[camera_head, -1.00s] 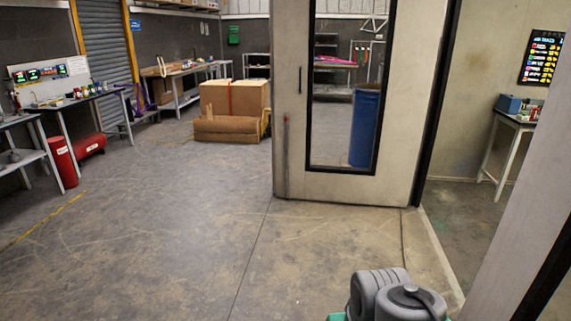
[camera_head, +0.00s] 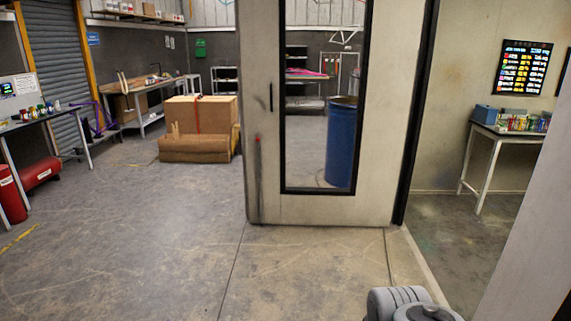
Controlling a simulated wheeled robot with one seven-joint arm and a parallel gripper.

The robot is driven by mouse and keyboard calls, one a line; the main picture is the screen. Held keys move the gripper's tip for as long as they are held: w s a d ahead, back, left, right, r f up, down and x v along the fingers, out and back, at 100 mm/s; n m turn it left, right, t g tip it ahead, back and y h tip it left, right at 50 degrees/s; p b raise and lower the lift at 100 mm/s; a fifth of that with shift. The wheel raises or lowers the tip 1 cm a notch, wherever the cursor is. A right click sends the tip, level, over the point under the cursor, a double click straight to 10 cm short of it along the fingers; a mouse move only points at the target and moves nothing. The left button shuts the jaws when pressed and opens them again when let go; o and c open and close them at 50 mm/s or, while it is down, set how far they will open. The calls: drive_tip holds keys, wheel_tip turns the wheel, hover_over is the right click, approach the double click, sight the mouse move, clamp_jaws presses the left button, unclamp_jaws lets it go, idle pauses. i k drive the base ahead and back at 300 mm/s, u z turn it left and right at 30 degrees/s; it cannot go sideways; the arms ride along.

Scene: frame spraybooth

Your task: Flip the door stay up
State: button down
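The door (camera_head: 385,150) stands open ahead of me, a pale panel with a tall dark-framed window. The door stay looks to be the thin dark upright bar (camera_head: 259,185) low on the door's left side, with a small red tip at its upper end. It runs close along the door face down towards the bottom edge; at this size I cannot tell its exact position or whether it touches the floor. A small dark handle (camera_head: 271,97) sits above it. My gripper is not in view; only grey rounded parts of my arm show at the bottom right.
The concrete floor (camera_head: 150,255) in front of the door is clear. A cardboard box (camera_head: 210,112) stands behind at left. A blue barrel (camera_head: 341,145) shows through the window. A pale wall edge (camera_head: 525,240) rises close at right. A red cylinder (camera_head: 12,195) stands far left.

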sight(257, 139)
drive_tip(key=z, duration=0.25)
drive_tip(key=i, duration=2.45)
drive_tip(key=u, duration=0.5)
drive_tip(key=i, duration=1.9)
drive_tip(key=u, duration=1.45)
drive_tip(key=i, duration=0.9)
drive_tip(key=u, duration=0.4)
